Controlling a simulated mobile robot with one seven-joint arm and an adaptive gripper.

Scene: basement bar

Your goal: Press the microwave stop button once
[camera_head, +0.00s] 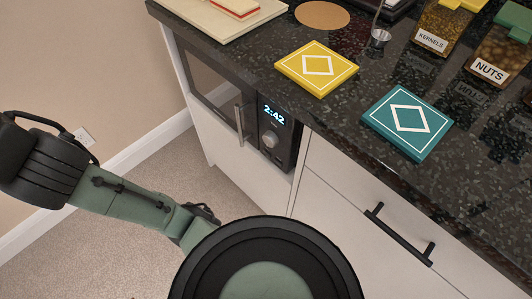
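The microwave (213,87) is built into the cabinet front below the dark counter. Its door has a dark window and an upright metal handle (239,118) on the right side. The control panel (289,144) is right of the handle, with a lit display (275,114) reading 2:42 and a round knob (269,139) below it. The stop button cannot be made out at this size. My green and black arm crosses the lower left and bottom of the picture, apart from the panel in the picture. I cannot make out my gripper's fingers.
On the counter (365,88) lie a yellow tile (317,68), a teal tile (407,122), a round brown mat (322,15) and a board (205,17). Jars of kernels (436,30) and nuts (497,58) stand at right. A drawer handle (400,234) sticks out below. Carpet is clear at left.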

